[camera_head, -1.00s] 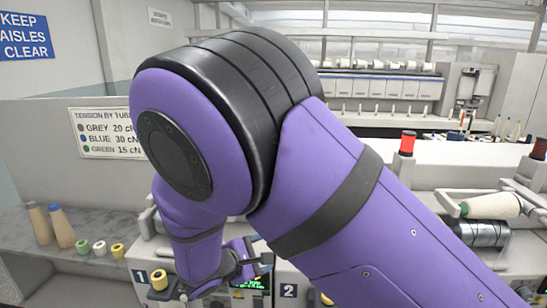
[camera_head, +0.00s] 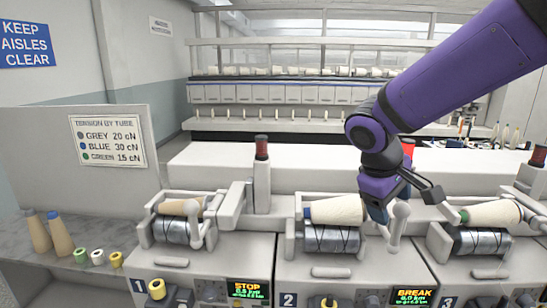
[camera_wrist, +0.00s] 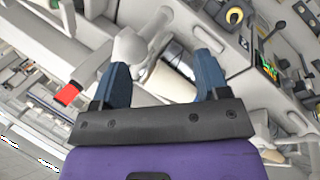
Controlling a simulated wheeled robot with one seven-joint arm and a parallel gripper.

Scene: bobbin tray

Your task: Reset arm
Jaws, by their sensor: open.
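My gripper (camera_head: 408,203) hangs in front of the right part of winding station 2 in the head view, beside the cream yarn package (camera_head: 337,210) there. In the wrist view my gripper (camera_wrist: 165,75) shows two blue fingers spread apart. No object is held between them. Beyond the fingers lie the cream package (camera_wrist: 168,84) and a pale rounded lever end (camera_wrist: 130,45). Whether a finger touches the machine cannot be told.
Stations 1 and 3 carry packages (camera_head: 183,207) and (camera_head: 493,213) on their drums. Cones (camera_head: 60,233) and small coloured tubes (camera_head: 97,257) stand on the left ledge. A tension sign (camera_head: 108,141) hangs above.

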